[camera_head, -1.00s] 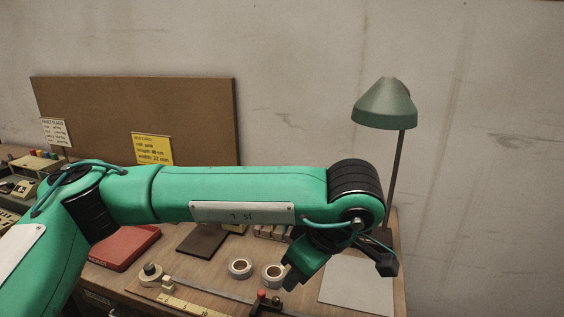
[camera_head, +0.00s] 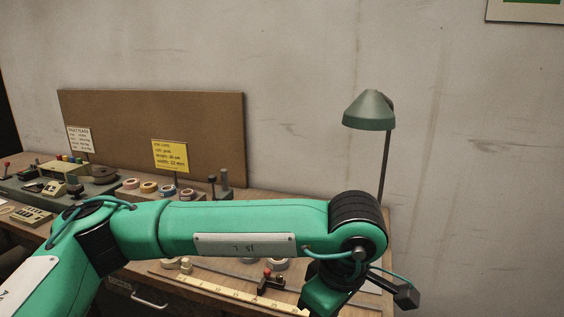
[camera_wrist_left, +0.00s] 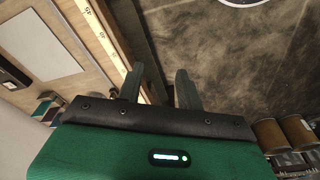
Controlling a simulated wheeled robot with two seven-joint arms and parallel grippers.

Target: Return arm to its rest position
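My left arm comes in from the left and stretches across the front of the workbench (camera_head: 215,295) in the head view. Its elbow bends down at the right, and the gripper's fingers cannot be made out there. My right gripper is in neither view.
A green lamp (camera_head: 369,111) stands at the bench's right end. A brown board (camera_head: 110,115) with a yellow card (camera_head: 170,156) stands at the back. Tape rolls (camera_head: 149,187) line the bench. A long yellow ruler (camera_head: 215,287) lies near the front edge. Brown cylinders (camera_wrist_left: 268,135) stand at the wrist view's right.

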